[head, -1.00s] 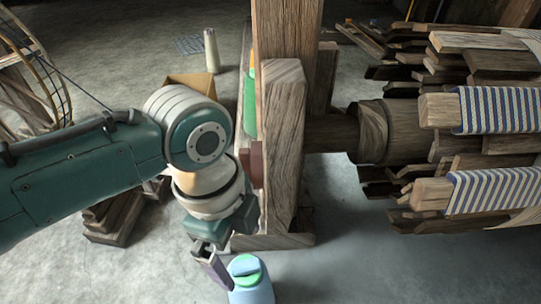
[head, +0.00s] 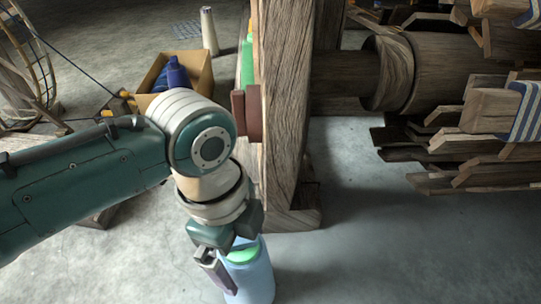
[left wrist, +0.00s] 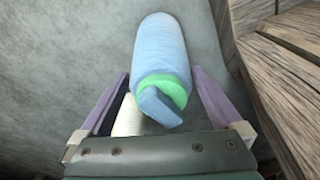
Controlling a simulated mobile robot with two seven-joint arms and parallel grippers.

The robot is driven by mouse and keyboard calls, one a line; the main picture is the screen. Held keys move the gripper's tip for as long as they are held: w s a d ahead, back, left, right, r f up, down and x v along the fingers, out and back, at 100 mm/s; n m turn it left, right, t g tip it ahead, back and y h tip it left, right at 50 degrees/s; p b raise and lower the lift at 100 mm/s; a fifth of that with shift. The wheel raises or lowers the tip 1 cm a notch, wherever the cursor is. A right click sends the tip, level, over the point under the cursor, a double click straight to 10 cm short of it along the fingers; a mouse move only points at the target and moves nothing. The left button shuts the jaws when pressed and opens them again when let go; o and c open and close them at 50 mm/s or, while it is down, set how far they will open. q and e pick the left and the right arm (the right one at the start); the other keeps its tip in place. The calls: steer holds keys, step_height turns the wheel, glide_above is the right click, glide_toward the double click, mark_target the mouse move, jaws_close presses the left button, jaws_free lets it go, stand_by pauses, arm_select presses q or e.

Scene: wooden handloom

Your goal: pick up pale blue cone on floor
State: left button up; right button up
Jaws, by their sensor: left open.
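The pale blue cone (head: 256,283) stands on the floor just right of the loom-side gripper, with a green band near its top. In the left wrist view the cone (left wrist: 161,48) lies between the two fingers, its green band and blue tip toward the palm. My left gripper (head: 216,272) is open, with purple-grey fingers. In the left wrist view the open gripper (left wrist: 160,76) has a finger on either side of the cone, with gaps visible. In the head view the gripper hides part of the cone's top. My right gripper is not in view.
A thick wooden loom post (head: 285,100) stands close right of my left arm, its foot (head: 292,220) near the cone. A cardboard box (head: 198,70) with a dark blue item and a tall pale cone (head: 209,32) are behind. Floor (head: 370,250) at front right is clear.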

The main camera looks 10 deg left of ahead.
arm_select(q)
steer(key=shift+r, duration=0.1)
jaws_close()
stand_by(0.7)
